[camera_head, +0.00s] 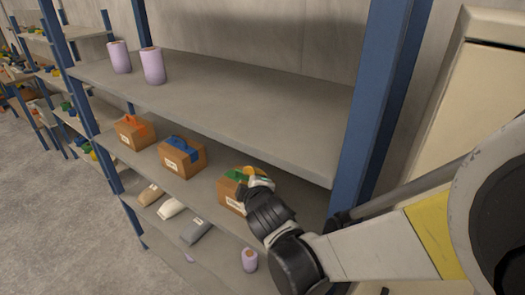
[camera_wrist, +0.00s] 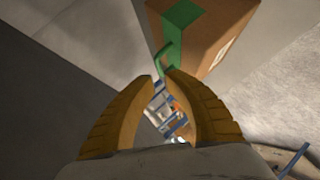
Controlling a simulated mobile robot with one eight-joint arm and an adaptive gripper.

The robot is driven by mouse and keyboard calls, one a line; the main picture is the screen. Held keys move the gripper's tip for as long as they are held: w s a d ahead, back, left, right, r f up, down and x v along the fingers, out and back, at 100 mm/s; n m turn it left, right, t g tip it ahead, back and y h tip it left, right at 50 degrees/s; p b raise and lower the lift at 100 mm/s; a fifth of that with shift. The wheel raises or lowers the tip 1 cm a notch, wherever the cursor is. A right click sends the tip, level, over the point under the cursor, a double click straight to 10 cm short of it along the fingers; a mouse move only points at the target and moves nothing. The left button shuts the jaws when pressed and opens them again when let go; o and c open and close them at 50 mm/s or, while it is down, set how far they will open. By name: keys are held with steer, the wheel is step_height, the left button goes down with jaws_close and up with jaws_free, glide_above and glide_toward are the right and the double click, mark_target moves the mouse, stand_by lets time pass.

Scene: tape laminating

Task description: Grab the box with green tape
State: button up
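The brown cardboard box with green tape (camera_head: 232,190) stands on the middle shelf, at the right end of a row of boxes. It also shows at the top of the wrist view (camera_wrist: 222,38), with its green tape and a narrow green handle on its top. My gripper (camera_head: 249,176) is at the top of this box, and its yellow fingers partly cover it. The box appears to rest on the shelf.
A box with blue tape (camera_head: 183,158) and a box with orange tape (camera_head: 135,132) stand to the left on the same shelf (camera_head: 210,215). The upper shelf (camera_head: 215,100) lies above them and holds two purple rolls (camera_head: 152,66). A blue post (camera_head: 375,105) stands at right, close to my arm.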

steer(key=b+x, duration=0.1)
steer(key=x, duration=0.5)
steer(key=shift+w+d+f+b, duration=0.1)
steer(key=shift+w+f+b, duration=0.1)
steer(key=shift+b, duration=0.15)
steer(key=shift+s+r, duration=0.1)
jaws_close()
